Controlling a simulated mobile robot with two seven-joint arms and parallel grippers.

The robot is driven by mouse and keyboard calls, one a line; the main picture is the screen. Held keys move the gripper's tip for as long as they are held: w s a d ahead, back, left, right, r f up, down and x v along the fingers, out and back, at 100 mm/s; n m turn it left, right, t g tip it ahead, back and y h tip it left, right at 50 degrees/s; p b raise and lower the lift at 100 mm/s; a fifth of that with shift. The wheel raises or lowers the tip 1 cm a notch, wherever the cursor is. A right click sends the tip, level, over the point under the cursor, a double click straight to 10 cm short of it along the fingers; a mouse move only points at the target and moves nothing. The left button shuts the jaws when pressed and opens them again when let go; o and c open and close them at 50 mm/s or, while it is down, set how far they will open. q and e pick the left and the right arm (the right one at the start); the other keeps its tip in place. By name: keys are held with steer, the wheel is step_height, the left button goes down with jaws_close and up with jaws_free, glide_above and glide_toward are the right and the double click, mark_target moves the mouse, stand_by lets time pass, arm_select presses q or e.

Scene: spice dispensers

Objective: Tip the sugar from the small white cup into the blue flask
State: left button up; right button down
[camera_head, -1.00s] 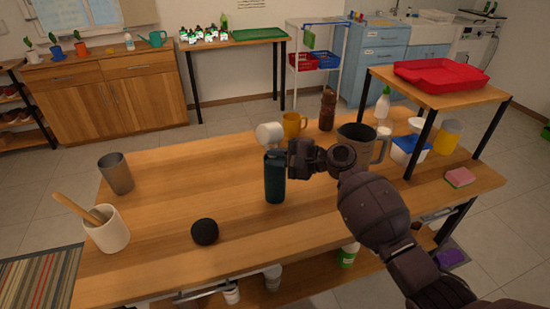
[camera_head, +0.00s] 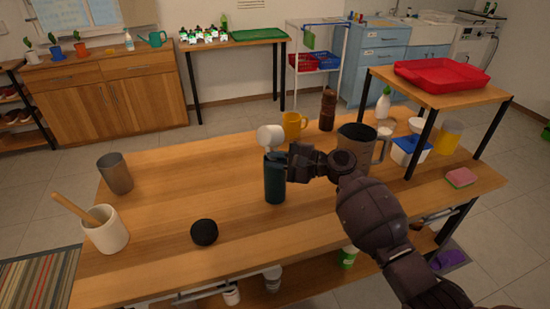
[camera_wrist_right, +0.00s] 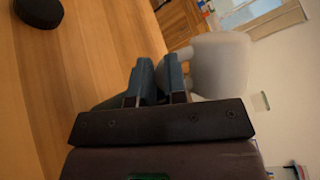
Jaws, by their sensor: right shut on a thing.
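The small white cup (camera_head: 270,137) is held above the blue flask (camera_head: 275,180) and looks tilted well over. It also shows in the right wrist view (camera_wrist_right: 220,65), beside my fingertips. My right gripper (camera_head: 289,160) (camera_wrist_right: 158,78) is shut on the cup, apparently at its handle (camera_wrist_right: 182,53). The dark blue flask stands upright on the table, its top just below the cup and close to my fingers. The cup's opening and any sugar are hidden from view. My left gripper is not in view.
A yellow mug (camera_head: 293,125) and a brown bottle (camera_head: 327,110) stand behind. A grey pitcher (camera_head: 354,145) stands close to my right wrist. A black round object (camera_head: 204,232) lies front left. The table (camera_head: 170,180) left of the flask is mostly clear.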

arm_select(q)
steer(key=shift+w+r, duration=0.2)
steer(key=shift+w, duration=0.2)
arm_select(e)
steer(key=shift+m, duration=0.3)
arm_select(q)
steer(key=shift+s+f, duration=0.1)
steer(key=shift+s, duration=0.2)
arm_select(e)
steer(key=shift+r+m+y, duration=0.2)
steer(key=shift+m+y, duration=0.2)
steer(key=shift+m, duration=0.1)
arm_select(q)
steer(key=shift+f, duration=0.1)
arm_select(e)
steer(key=shift+f, duration=0.15)
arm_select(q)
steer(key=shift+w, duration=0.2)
arm_select(e)
steer(key=shift+f+m, duration=0.15)
steer(key=shift+m, duration=0.15)
arm_select(q)
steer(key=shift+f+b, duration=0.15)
steer(key=shift+b, duration=0.2)
arm_select(e)
steer(key=shift+f+m+y, duration=0.3)
steer(key=shift+m+y, duration=0.1)
steer(key=shift+r, duration=0.15)
